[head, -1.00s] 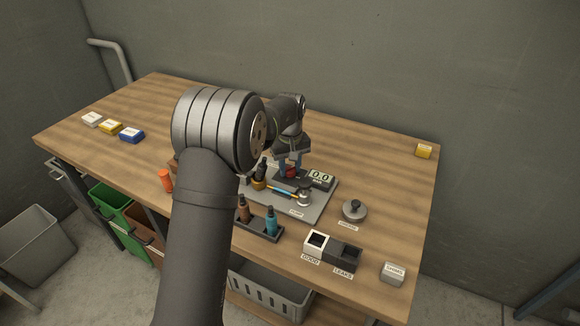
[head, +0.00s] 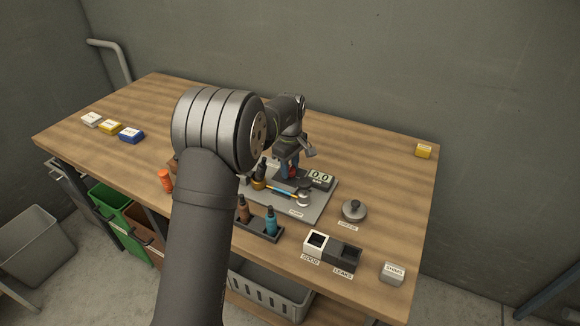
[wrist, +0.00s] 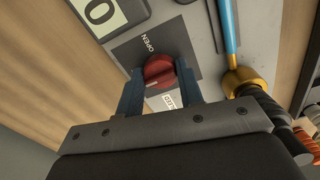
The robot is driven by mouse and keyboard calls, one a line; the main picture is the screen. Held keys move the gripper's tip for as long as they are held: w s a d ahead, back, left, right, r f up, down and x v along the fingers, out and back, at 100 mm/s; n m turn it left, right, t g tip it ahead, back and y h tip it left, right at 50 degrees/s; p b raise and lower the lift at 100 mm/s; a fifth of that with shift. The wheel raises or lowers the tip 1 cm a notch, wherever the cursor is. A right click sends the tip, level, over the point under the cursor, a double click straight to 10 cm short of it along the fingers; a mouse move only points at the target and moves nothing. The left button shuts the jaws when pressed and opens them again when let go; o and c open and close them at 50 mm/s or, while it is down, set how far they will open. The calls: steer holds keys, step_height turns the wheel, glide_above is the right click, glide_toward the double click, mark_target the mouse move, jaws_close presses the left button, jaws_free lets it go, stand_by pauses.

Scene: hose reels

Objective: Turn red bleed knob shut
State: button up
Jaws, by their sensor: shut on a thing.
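The red bleed knob (wrist: 158,71) sits on a dark plate (wrist: 137,43) marked OPEN in the wrist view; a second label is partly hidden by my gripper. A pale mark shows on the knob's face. My gripper (wrist: 160,80) is shut on the knob, one blue finger on each side. In the head view my gripper (head: 289,170) reaches down onto the grey test board, and the knob shows only as a little red between the fingers.
The gauge display (head: 320,178) reads 0.0 beside the knob. A blue hose with brass fitting (wrist: 243,79) lies close to the gripper. A bottle rack (head: 259,228) and the GOOD and LEAKS bins (head: 345,256) stand in front.

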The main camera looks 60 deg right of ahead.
mark_target(290, 168)
stand_by(0.3)
steer(key=o, duration=1)
step_height(290, 168, up, 17)
steer(key=shift+r, duration=0.2)
steer(key=shift+f, duration=0.1)
step_height(290, 168, down, 17)
steer(key=shift+f, duration=0.15)
stand_by(0.6)
